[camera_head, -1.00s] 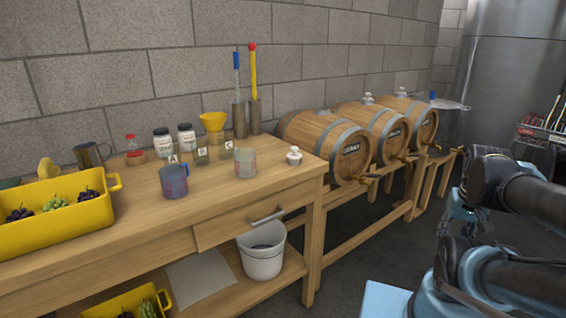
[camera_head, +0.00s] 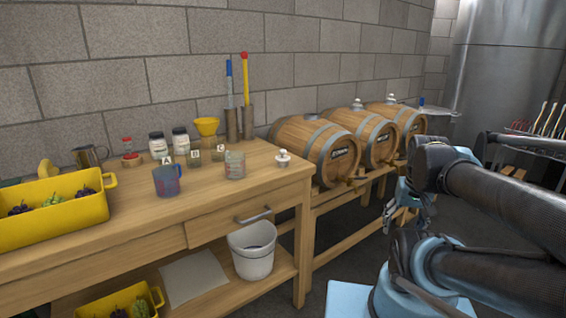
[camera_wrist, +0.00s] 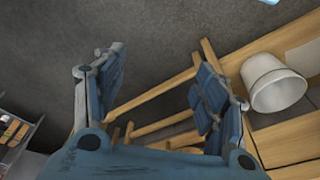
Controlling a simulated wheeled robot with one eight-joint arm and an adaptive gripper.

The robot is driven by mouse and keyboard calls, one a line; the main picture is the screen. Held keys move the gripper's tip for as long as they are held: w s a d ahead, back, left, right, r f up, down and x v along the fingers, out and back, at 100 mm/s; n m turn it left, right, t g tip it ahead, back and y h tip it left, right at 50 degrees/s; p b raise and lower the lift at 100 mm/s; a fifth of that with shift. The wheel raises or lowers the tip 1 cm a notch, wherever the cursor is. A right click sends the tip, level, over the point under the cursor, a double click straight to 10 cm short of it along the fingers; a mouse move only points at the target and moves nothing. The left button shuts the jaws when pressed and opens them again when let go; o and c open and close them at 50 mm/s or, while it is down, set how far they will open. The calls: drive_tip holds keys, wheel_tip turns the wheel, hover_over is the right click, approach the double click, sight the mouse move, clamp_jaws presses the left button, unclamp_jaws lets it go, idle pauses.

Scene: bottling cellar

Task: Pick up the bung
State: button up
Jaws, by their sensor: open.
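A small whitish bung (camera_head: 283,157) stands upright near the right end of the wooden table (camera_head: 245,188) in the head view. Similar pale bungs (camera_head: 357,104) sit on top of the barrels. My gripper (camera_wrist: 158,90) is open and empty in the wrist view, its blue fingers spread over floor and wooden rails. In the head view my arm is at the right, clear of the bung, and its own links partly hide the gripper. The wrist view does not show the bung.
Several barrels (camera_head: 318,147) rest on a wooden stand right of the table. A measuring cup (camera_head: 235,165), a blue-tinted mug (camera_head: 167,181), jars and a yellow crate (camera_head: 50,215) occupy the tabletop. A white bucket (camera_head: 252,250) stands on the lower shelf. A steel tank (camera_head: 505,75) is behind.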

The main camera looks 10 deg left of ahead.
drive_tip(key=w+a+r+m+y, duration=0.1)
drive_tip(key=w+a+r+m, duration=0.2)
drive_tip(key=w+a+r, duration=0.45)
wheel_tip(320, 180, up, 18)
drive_tip(key=m+g+y, duration=0.3)
drive_tip(key=m+g, duration=0.1)
drive_tip(key=m, duration=0.5)
hover_over(284, 150)
drive_tip(key=w+d, duration=0.3)
drive_tip(key=d, duration=0.2)
drive_tip(key=x, duration=1.1)
drive_tip(key=shift+s+f, duration=0.1)
drive_tip(key=shift+f, duration=0.1)
drive_tip(key=shift+d+x, duration=0.2)
drive_tip(key=shift+x, duration=2.6)
drive_tip(key=shift+s, duration=0.2)
drive_tip(key=c, duration=1)
